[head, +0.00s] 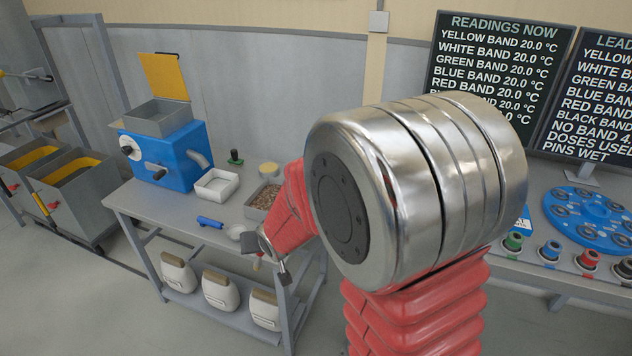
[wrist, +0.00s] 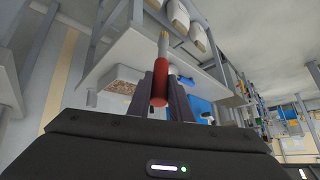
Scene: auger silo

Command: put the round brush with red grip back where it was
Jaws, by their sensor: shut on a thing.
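The round brush with red grip (wrist: 158,88) is between the two dark fingers of my gripper (wrist: 160,98) in the wrist view. Its pale shaft and tip point away from the palm. In the head view my gripper (head: 270,258) is at the front right edge of the grey bench (head: 150,204), and the brush is mostly hidden there. The place where the brush was cannot be told from these frames.
On the bench stand a blue mill (head: 170,152) with a yellow flap, a white tray (head: 216,186), a grain tray (head: 264,198) and a blue-handled tool (head: 210,222). Several white containers (head: 220,290) sit on the shelf below. A blue carousel (head: 590,217) is at right.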

